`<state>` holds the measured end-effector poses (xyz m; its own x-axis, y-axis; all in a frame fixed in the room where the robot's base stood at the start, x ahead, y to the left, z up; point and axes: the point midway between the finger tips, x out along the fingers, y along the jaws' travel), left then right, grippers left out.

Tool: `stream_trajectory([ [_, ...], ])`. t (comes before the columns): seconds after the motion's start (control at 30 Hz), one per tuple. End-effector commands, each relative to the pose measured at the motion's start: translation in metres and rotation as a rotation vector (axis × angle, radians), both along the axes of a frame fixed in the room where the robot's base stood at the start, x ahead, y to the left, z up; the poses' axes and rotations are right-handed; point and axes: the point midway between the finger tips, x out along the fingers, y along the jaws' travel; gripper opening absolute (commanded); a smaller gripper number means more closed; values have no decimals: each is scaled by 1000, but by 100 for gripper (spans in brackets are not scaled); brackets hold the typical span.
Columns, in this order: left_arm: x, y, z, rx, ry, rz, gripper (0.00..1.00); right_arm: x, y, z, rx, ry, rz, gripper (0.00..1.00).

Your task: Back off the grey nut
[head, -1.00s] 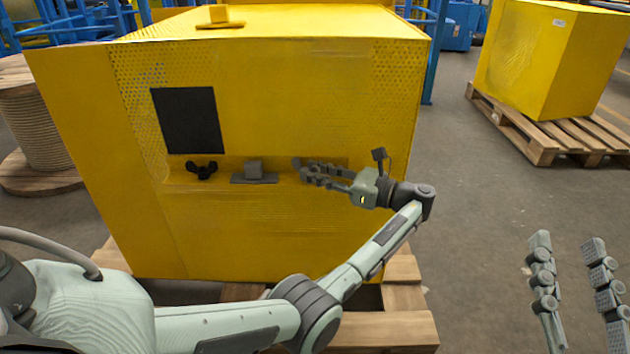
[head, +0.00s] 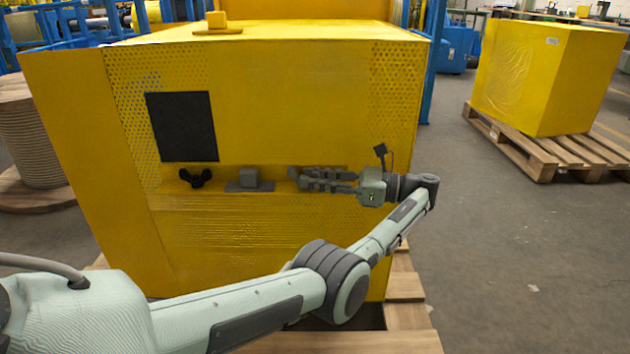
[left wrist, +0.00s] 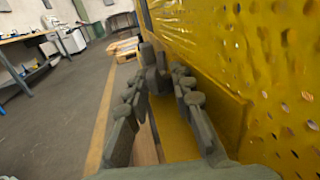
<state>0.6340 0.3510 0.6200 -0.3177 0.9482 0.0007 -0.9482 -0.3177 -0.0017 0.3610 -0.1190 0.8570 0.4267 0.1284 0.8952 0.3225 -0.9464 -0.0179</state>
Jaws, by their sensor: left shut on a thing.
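The grey nut (head: 293,173) is a small dark grey piece on the front ledge of the yellow machine, at the tips of my left gripper (head: 306,179). The fingers come in from the right, nearly level, and are shut on the nut, covering much of it in the head view. In the left wrist view, a grey piece, the nut (left wrist: 157,78), shows between the fingertips (left wrist: 155,85). Its exact shape and any thread are hidden. My right gripper is out of view.
On the yellow machine (head: 290,100), a grey block on a plate (head: 249,181) and a black three-lobed knob (head: 195,178) sit left of the nut. A black panel (head: 182,127) is above the knob. Open floor (head: 500,260) lies to the right, before a yellow box on a pallet (head: 548,80).

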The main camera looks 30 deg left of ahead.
Motion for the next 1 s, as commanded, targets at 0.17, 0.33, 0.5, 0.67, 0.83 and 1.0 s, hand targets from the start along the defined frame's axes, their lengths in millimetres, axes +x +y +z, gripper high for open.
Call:
stream_trajectory([
  [0.17, -2, 1, -3, -5, 6, 5, 0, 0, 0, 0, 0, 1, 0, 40],
  [0.33, -2, 1, -3, -4, 5, 4, 34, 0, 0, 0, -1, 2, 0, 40],
  [0.5, -1, 1, -2, -2, 3, 2, 34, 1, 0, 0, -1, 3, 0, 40],
  [0.67, 0, 0, -1, -2, 2, 1, 34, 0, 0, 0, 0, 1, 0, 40],
  [0.83, -1, 0, 1, 0, 1, -7, 34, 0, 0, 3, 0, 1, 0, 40],
  [1.0, -3, 0, 5, 0, 2, -62, 34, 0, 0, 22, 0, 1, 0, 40],
])
